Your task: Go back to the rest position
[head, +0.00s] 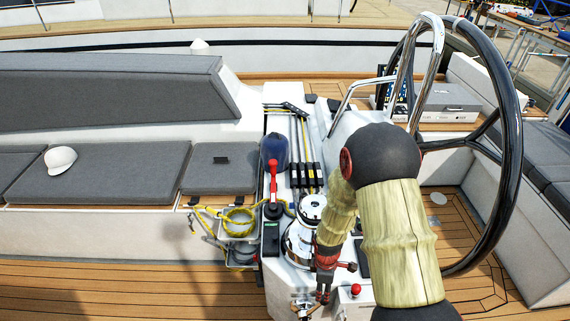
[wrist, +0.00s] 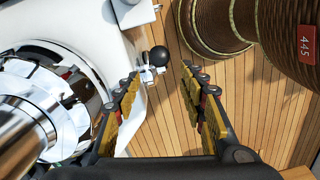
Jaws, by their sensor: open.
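My gripper (head: 322,293) hangs low beside the white console, in front of the chrome winch (head: 299,243). In the wrist view my gripper (wrist: 162,92) is open, with its two fingers apart and nothing between them. A black ball knob (wrist: 157,56) on a metal fitting shows just beyond the fingertips, and I cannot tell whether anything touches it. The winch also shows large at the left of the wrist view (wrist: 55,95). My arm hides part of the console in the head view.
The black steering wheel (head: 511,140) stands at the right. A red-handled lever (head: 272,181) and a red knob (head: 355,290) are on the console. A white cap (head: 61,159) lies on the grey seat cushion (head: 130,172) at left. The teak floor (head: 130,290) at lower left is clear.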

